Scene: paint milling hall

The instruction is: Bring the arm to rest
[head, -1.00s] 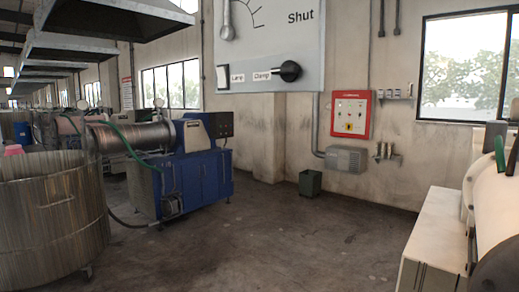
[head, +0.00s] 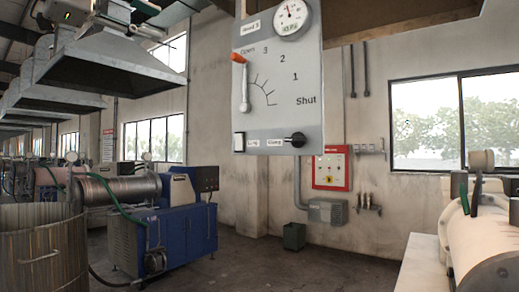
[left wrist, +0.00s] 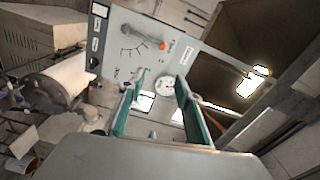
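My left gripper (head: 138,20) is high at the upper left of the head view, in front of the grey hood. In the left wrist view its two teal fingers (left wrist: 160,82) stand apart with nothing held between them. The grey control panel (head: 280,85) hangs to the right of the gripper, apart from it. Its lever (head: 243,85) has an orange knob and points up at the Open mark. The lever also shows beyond the fingertips in the left wrist view (left wrist: 148,39). My right gripper is not in view.
The panel carries a round gauge (head: 291,18), a lamp switch (head: 239,142) and a black clamp knob (head: 295,140). A blue mill (head: 175,235) and a large vat (head: 40,255) stand at left. A white machine (head: 485,240) stands at right.

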